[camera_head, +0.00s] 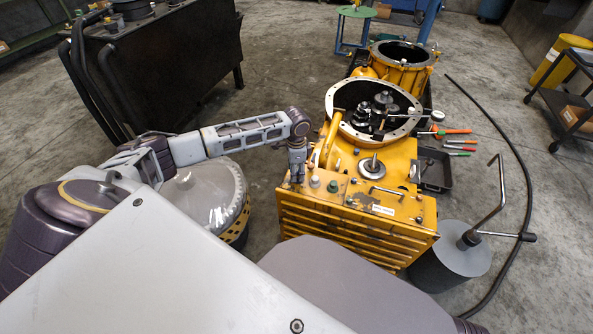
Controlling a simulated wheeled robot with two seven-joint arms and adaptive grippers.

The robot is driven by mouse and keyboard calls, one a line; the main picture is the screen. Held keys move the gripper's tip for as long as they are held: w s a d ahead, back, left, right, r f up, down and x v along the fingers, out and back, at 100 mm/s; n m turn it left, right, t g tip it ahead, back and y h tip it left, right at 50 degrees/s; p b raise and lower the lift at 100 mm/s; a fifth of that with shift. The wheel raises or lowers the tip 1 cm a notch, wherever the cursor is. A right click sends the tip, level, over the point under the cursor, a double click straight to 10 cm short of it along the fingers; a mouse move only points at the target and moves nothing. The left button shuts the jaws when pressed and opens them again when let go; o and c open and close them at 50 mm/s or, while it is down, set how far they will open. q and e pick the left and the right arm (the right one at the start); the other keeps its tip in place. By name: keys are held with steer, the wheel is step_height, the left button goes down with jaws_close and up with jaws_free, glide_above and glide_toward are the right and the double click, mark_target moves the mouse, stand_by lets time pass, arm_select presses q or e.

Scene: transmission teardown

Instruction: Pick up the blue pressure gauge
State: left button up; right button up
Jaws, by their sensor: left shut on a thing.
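My left gripper (296,176) points down at the left top edge of the yellow transmission housing (350,222). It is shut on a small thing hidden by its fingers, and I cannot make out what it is. No blue pressure gauge can be told apart in this view. A pale knob (315,181) and a green knob (333,186) stand on the housing top just right of the gripper. My right gripper is not in view.
An open round flange (341,122) with gears inside rises behind the housing top. Several hand tools (455,142) and a dark tray (434,170) lie to its right. A grey cylinder (452,262) with a bent metal handle stands at right. A black hose (527,205) curves across the floor.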

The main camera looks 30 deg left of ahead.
arm_select(q)
steer(key=shift+r, duration=0.8)
step_height(320, 180, up, 8)
steer(key=p, duration=0.3)
steer(key=shift+r, duration=0.1)
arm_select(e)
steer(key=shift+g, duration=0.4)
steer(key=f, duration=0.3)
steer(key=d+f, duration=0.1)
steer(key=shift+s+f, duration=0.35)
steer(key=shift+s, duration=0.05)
arm_select(q)
steer(key=shift+r, duration=0.1)
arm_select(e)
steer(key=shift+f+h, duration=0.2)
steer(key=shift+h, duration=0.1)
arm_select(q)
steer(key=shift+r+p, duration=0.55)
steer(key=shift+p, duration=0.4)
steer(key=shift+r+p, duration=1.85)
steer(key=shift+p, duration=0.7)
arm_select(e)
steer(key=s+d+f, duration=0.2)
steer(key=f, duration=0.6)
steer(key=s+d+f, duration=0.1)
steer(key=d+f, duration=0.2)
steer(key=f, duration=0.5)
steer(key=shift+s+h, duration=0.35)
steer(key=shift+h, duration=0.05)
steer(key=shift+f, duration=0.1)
